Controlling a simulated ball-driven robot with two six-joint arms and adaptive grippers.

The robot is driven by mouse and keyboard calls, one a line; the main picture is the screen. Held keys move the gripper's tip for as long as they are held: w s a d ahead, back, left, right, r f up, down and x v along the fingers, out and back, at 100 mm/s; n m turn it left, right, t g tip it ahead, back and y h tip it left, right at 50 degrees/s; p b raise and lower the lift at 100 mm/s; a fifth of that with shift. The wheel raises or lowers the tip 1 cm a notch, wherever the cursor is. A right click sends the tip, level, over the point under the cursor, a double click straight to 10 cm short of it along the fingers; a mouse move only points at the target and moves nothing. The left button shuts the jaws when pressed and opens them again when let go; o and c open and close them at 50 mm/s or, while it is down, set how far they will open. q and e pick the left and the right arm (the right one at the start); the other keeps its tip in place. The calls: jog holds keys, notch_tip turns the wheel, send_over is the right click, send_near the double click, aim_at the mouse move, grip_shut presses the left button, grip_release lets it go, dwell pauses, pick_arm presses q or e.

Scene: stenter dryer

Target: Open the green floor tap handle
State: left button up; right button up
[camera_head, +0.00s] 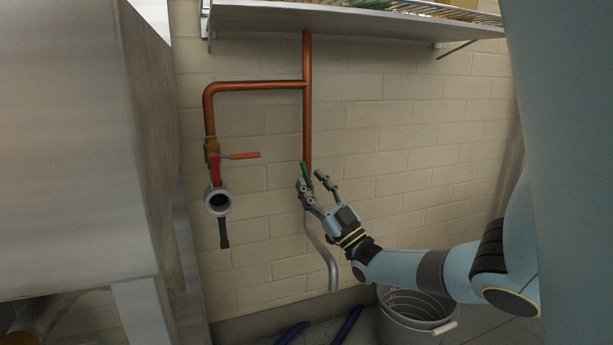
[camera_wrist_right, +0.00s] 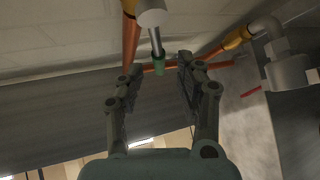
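The green tap handle (camera_head: 305,170) sits on the copper pipe (camera_head: 307,110) that runs down the brick wall. In the head view it is partly hidden by my right gripper (camera_head: 312,181). In the right wrist view the green handle (camera_wrist_right: 159,67) shows as a small green end on a thin grey stem, between the fingertips of my right gripper (camera_wrist_right: 160,70). The fingers are apart, with a visible gap on both sides of the green end. I cannot tell from these views how deep it lies between them. My left gripper is in neither view.
A red tap (camera_head: 215,170) with an orange-red lever (camera_head: 244,156) and grey round outlet stands left on a branch pipe. A grey bent pipe (camera_head: 325,258) hangs below my gripper. A bucket (camera_head: 412,318) stands on the floor, a metal shelf (camera_head: 370,22) is above, a large metal housing (camera_head: 65,150) left.

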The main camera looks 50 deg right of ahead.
jog(key=v, duration=0.9)
